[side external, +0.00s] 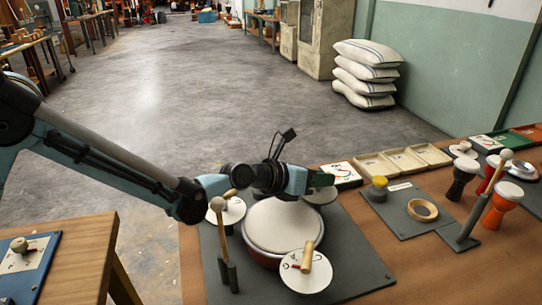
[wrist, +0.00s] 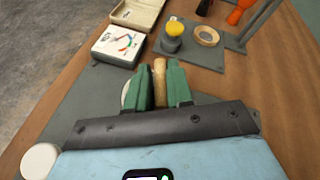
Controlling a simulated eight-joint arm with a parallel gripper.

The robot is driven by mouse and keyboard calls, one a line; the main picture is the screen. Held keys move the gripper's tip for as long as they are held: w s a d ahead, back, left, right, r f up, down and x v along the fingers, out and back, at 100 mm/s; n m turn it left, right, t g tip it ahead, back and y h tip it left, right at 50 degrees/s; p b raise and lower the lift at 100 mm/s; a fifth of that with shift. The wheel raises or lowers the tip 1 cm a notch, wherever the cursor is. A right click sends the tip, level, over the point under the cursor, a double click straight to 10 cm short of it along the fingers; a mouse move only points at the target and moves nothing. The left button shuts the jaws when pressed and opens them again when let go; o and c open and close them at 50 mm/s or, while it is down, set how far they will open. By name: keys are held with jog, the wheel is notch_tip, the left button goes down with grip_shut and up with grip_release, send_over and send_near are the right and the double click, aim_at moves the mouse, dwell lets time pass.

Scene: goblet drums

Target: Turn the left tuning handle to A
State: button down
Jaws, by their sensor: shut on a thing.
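The drum (side external: 284,226) has a pale round head and sits on a dark grey mat (side external: 335,289). White discs lie around it: one at its back right (side external: 321,196) beneath my gripper, one at its left (side external: 230,211) with a wooden handle (side external: 230,193), one in front (side external: 295,279) with another upright wooden handle (side external: 307,257). My gripper (wrist: 161,68) has green fingers, shut on a wooden handle (wrist: 160,85) at the back-right disc. A white disc edge (wrist: 126,93) shows beside the left finger. The fingers hide the disc's letters and this handle in the side view.
A yellow-topped pot (side external: 378,188) and a ring (side external: 423,209) are on a grey mat to the right. A mallet (side external: 219,235) stands upright at the left.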

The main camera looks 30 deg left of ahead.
jog(key=shift+f, duration=0.1)
dwell(0.3)
jog(key=c, duration=1)
grip_release()
jog(key=shift+c, duration=0.2)
jog(key=v, duration=1.2)
jog(key=shift+s, duration=0.15)
